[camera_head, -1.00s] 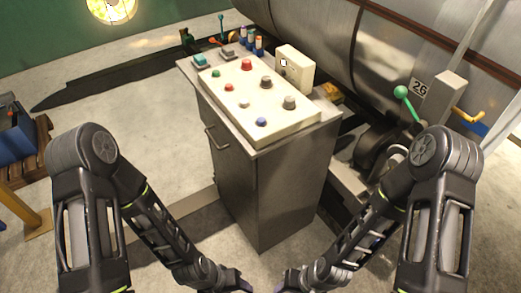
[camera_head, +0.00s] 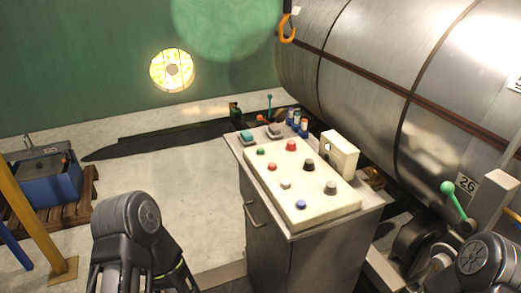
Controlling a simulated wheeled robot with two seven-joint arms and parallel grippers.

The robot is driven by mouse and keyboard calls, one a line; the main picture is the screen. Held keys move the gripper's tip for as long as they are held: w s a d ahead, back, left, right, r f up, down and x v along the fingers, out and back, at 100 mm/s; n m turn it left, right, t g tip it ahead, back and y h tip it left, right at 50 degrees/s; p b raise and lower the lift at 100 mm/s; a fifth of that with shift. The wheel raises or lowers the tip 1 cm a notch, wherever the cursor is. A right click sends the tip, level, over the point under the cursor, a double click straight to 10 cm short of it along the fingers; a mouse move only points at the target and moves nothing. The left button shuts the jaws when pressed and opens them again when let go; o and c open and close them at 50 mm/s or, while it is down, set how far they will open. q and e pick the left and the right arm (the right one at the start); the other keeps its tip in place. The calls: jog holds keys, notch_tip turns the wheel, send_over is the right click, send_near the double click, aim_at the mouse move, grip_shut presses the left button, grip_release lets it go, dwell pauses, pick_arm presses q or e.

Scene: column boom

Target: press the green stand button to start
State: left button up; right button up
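The grey metal control stand (camera_head: 283,245) is in the middle of the view, with a cream button panel (camera_head: 327,205) on top. A small green button (camera_head: 260,152) sits at the panel's far left corner. Nothing covers the green button.
A large metal cylinder (camera_head: 360,70) lies behind the stand to the right. A blue bin (camera_head: 50,181) on a pallet and a yellow post (camera_head: 35,215) are at left. The floor left of the stand is clear.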

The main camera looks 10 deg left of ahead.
pick_arm(q)
grip_shut()
dwell(0.4)
dwell(1.1)
